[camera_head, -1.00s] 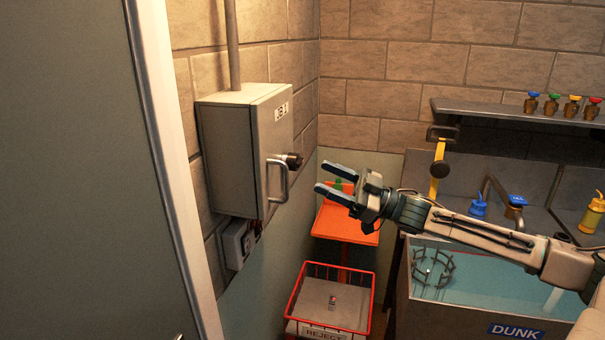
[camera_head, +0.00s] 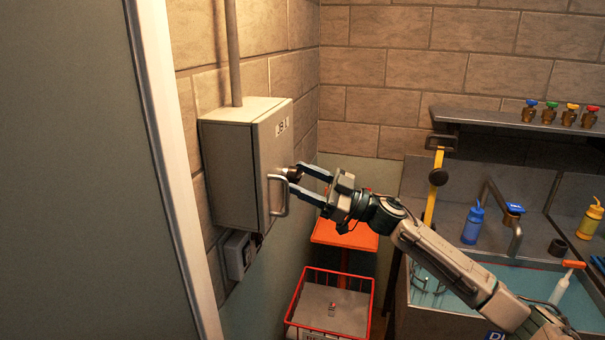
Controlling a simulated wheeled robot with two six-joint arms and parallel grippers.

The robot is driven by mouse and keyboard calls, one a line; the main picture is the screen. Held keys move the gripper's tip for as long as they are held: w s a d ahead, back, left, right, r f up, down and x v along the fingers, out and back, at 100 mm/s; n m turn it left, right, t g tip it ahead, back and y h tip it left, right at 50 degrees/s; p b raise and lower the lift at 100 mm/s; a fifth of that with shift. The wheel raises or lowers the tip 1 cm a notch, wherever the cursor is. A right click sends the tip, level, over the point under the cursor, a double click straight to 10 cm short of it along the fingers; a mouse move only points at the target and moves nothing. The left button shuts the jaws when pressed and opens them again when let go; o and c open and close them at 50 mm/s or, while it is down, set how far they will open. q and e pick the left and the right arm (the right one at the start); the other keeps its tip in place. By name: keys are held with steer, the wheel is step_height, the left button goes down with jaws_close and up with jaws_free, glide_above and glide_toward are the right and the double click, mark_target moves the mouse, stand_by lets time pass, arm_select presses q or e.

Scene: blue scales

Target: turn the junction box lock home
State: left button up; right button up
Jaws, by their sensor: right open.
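The junction box (camera_head: 230,165) is a grey metal box on the left wall, with a "JB" label and its door closed. Its lock (camera_head: 291,173) is a dark knob with a light metal collar on the door, above a bent metal handle (camera_head: 279,196). My right gripper (camera_head: 296,178) is open, and its two fingers reach left to the lock, one above and one below it. The fingers partly cover the lock, and I cannot tell whether they touch it. My left gripper is not in view.
A grey conduit (camera_head: 233,55) rises from the box, and a small grey fitting (camera_head: 237,254) sits below it. An orange stand (camera_head: 343,235) and a red wire basket (camera_head: 329,305) stand below my gripper. A sink with bottles (camera_head: 473,224) and a shelf (camera_head: 480,117) are at right.

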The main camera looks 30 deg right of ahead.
steer(key=shift+w+a+r, duration=0.15)
steer(key=c, duration=1)
steer(key=shift+o, duration=0.2)
steer(key=shift+n, duration=0.6)
steer(key=shift+w+d+r+n+g+h+b, duration=0.2)
steer(key=shift+n+g+b, duration=0.7)
steer(key=shift+n, duration=2.3)
steer(key=shift+s+a+r+n+g+h+b, duration=0.1)
steer(key=shift+n+g+h+b, duration=0.2)
steer(key=shift+n+g, duration=2.05)
steer(key=shift+w+d+r+n+g+h+b, duration=0.1)
steer(key=shift+d+r+n+g+h+b, duration=0.4)
steer(key=shift+n, duration=3.55)
steer(key=shift+a+f, duration=0.35)
steer(key=shift+a, duration=0.05)
